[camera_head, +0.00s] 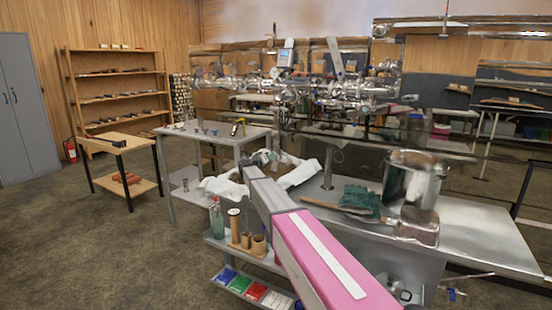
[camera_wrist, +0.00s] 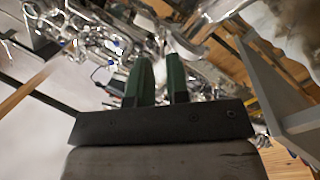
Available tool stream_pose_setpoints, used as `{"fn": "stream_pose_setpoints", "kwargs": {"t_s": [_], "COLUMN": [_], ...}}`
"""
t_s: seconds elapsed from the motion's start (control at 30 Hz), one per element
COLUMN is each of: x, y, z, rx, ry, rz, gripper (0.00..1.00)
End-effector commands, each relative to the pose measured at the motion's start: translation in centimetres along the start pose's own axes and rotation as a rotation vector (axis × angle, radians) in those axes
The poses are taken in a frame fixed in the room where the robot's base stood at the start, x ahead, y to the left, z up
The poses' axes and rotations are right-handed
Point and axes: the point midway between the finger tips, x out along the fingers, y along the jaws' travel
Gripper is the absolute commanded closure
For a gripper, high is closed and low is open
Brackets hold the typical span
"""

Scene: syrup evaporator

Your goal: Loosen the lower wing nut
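I cannot make out the lower wing nut in either view. The shiny evaporator pipework (camera_head: 320,92) runs across the back in the head view. It also shows in the wrist view (camera_wrist: 85,35), tilted and partly blurred, with small blue parts on it. My gripper (camera_wrist: 157,68) shows in the wrist view as two dark green fingers with a gap between them. Nothing is seen held in the gap. The pipework lies beyond the fingertips. In the head view my arm reaches away from the camera, and its far end is too small to read clearly.
A steel pot (camera_head: 413,178), green gloves (camera_head: 362,199) and a metal scoop (camera_head: 418,225) are on the steel bench (camera_head: 470,230) at right. A white cloth (camera_head: 222,187) lies beside my arm. A grey table (camera_head: 205,134) stands left. Open floor (camera_head: 100,240) lies at front left.

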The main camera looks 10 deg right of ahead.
Motion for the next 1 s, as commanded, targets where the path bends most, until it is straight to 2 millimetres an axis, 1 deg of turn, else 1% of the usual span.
{"fn": "stream_pose_setpoints", "kwargs": {"t_s": [0.03,0.1,0.2,0.3,0.57,0.6,0.63,1.0], "x": [1.2,2.3,3.5,4.1,4.2,4.2,4.2,4.2], "y": [-0.1,-0.1,-0.1,0.0,0.0,0.0,0.0,0.0], "z": [-0.1,-0.1,-0.1,0.0,0.0,0.0,0.0,0.0], "rx": [0.0,0.0,0.0,0.0,0.0,0.0,0.0,-0.023], "ry": [-0.001,0.0,0.0,0.0,0.001,0.001,0.001,0.0], "rz": [0.001,0.001,0.001,0.0,-0.001,-0.001,0.0,0.0], "gripper": [0.84,0.84,0.84,0.84,0.84,0.94,1.0,1.0]}}
